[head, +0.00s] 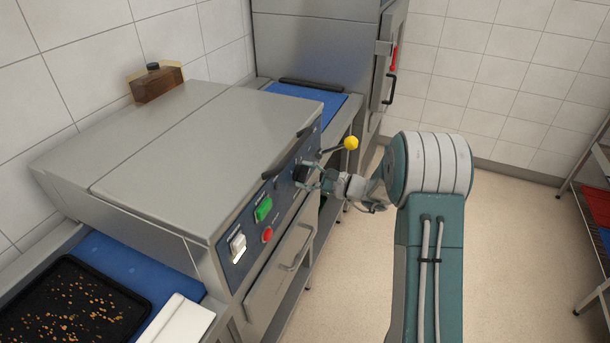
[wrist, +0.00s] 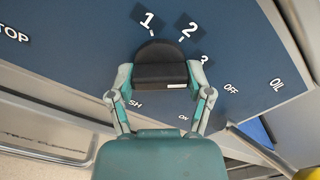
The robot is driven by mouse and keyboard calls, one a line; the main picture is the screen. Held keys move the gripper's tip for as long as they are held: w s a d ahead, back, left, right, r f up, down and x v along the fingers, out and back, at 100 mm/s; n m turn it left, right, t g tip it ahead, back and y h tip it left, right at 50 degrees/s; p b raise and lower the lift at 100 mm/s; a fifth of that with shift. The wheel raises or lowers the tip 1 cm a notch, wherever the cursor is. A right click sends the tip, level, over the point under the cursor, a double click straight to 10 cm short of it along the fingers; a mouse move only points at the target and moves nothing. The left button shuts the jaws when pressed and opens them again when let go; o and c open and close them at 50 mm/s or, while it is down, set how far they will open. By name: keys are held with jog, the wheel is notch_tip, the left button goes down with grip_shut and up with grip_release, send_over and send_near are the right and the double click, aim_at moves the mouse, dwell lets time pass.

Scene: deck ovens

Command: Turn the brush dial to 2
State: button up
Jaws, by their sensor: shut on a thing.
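The brush dial (wrist: 158,54) is a black round knob with a raised grip bar on a dark blue panel. The numbers 1, 2 and 3 are printed around its upper and right side. My gripper (wrist: 160,78) has one finger on each side of the bar and is shut on it. The dial's pointer is not clear to me, so I cannot tell which number it is set to. The label below is partly hidden, with "SH" showing. In the head view my gripper (head: 308,181) is at the dial (head: 300,173) on the machine's front panel.
The panel also has a green switch (head: 263,209), a white switch (head: 238,247) and a red button (head: 267,235). A lever with a yellow knob (head: 351,143) sticks out close beyond my gripper. A tray (head: 133,288) lies at lower left.

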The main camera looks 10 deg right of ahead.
jog(key=n, duration=0.5)
jog(key=shift+n, duration=0.3)
jog(key=shift+f+n, duration=0.15)
jog(key=shift+n, duration=1.95)
jog(key=shift+f, duration=0.1)
jog(key=o, duration=1.1)
jog(key=shift+a, duration=0.1)
jog(key=shift+o, duration=0.2)
